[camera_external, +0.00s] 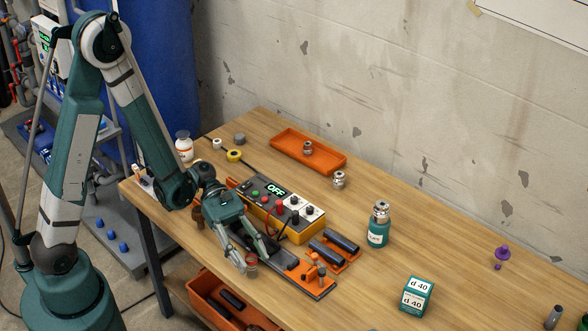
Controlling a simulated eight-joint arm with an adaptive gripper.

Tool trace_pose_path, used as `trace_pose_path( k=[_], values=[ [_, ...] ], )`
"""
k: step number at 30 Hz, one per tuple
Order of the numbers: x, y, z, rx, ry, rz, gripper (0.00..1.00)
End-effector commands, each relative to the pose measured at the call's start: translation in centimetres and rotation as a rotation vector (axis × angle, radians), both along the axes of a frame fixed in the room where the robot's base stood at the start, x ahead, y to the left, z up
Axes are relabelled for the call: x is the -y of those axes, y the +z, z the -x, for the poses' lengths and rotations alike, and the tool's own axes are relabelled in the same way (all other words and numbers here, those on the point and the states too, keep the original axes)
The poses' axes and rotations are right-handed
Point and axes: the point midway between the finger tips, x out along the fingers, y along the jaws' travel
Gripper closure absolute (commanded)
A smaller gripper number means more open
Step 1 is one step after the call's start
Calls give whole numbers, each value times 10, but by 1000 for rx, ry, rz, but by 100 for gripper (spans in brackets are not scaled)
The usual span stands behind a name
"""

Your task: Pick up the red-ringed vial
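A small clear vial with a red ring (251,262) shows at the front edge of the table, just below my gripper. My gripper (259,264) points down over this edge with its fingers spread apart. One finger is close to the left side of the vial and the other is off to its right. I cannot tell whether the left finger touches the vial. The vial's lower part is small and hard to make out.
A yellow control box (295,226) reading OFF stands behind my gripper. An orange and grey fixture (318,285) with dark cylinders is at the right. An orange bin (205,290) is below.

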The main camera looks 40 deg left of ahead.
Motion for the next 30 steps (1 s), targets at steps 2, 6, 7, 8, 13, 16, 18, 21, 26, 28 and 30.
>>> trace_pose_path(
  k=[2,6,7,8,13,16,18,21,26,28,30],
  values=[
    [1,0,0,0,0,0,63],
    [1,0,0,0,0,0,63],
    [1,0,0,0,0,0,63],
    [1,0,0,0,0,0,63],
    [1,0,0,0,0,0,63],
    [1,0,0,0,0,0,63],
    [1,0,0,0,0,0,67],
    [1,0,0,0,0,0,80],
    [1,0,0,0,0,0,92],
    [1,0,0,0,0,0,92],
    [1,0,0,0,0,0,92]
  ],
)
